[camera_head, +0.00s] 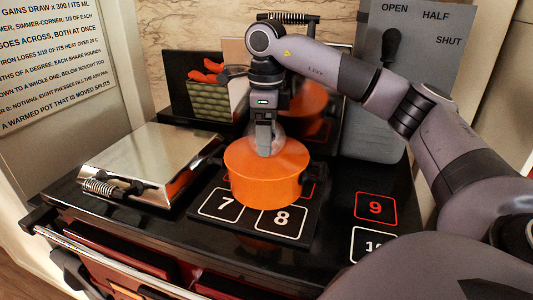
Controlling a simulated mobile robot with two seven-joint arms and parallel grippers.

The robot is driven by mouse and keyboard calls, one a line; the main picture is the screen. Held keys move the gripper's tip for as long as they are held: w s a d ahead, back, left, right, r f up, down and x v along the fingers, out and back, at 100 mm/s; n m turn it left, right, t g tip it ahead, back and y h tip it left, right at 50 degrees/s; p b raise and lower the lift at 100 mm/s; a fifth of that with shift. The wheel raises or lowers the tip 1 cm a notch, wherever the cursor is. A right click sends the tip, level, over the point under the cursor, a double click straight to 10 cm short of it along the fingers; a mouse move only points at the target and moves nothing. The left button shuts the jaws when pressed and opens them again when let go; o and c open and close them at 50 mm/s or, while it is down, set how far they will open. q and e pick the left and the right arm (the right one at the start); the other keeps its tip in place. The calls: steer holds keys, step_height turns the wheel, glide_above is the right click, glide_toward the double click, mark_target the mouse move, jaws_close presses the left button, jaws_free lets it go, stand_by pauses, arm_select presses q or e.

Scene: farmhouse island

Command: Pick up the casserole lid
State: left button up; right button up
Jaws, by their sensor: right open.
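The orange casserole lid (283,163) is on the round orange casserole (266,192), in the middle of the head view. My right gripper (265,150) points down at the middle of the lid, with its fingertips at or just above the top. It is open. The fingers cover the lid's centre, so I cannot see a knob there or tell whether they touch it. My left gripper is not in view.
The casserole stands on a dark plate marked 7 and 8 (282,220) on the black cooktop. A steel cover (150,155) lies to the left. The surface around a red-outlined 9 (376,208) is clear.

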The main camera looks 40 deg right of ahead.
steer(key=shift+f, duration=0.3)
jaws_close()
steer(key=shift+r, duration=0.1)
